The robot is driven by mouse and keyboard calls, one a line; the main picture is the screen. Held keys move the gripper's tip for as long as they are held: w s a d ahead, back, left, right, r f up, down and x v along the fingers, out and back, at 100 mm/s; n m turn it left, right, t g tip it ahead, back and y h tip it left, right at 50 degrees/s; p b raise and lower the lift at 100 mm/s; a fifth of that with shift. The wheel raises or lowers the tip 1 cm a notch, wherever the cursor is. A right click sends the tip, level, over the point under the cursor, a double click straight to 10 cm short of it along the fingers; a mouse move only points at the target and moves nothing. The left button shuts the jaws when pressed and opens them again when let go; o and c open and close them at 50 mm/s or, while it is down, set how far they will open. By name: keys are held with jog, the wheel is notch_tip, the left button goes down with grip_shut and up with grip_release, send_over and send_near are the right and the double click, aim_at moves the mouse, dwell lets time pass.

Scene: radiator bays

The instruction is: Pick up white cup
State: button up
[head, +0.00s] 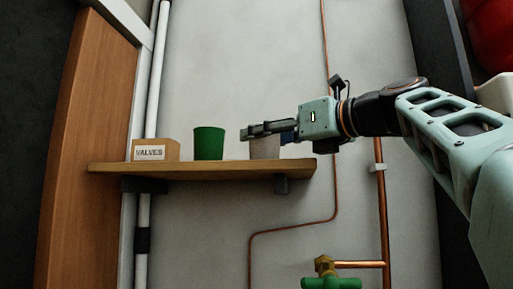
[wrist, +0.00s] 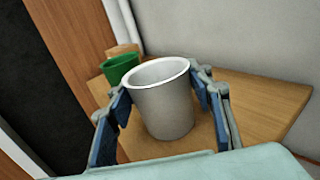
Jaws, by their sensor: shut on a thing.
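The white cup (wrist: 163,108) stands upright between the fingers of my gripper (wrist: 165,110) in the wrist view. In the head view the cup (head: 265,150) is at the right part of the wooden shelf (head: 205,171), with its upper part partly covered by my gripper (head: 262,131). My gripper reaches in from the right and is shut on the cup from both sides. The cup looks empty at its rim. I cannot tell whether its base touches the shelf.
A green cup (head: 209,143) stands on the shelf to the left of the white cup. A cardboard box labelled VALVES (head: 155,150) is further left. A copper pipe (head: 380,210) and a green valve handle (head: 331,283) are below and to the right.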

notch_tip(320, 180, up, 10)
jog(key=p, duration=0.3)
dwell(0.4)
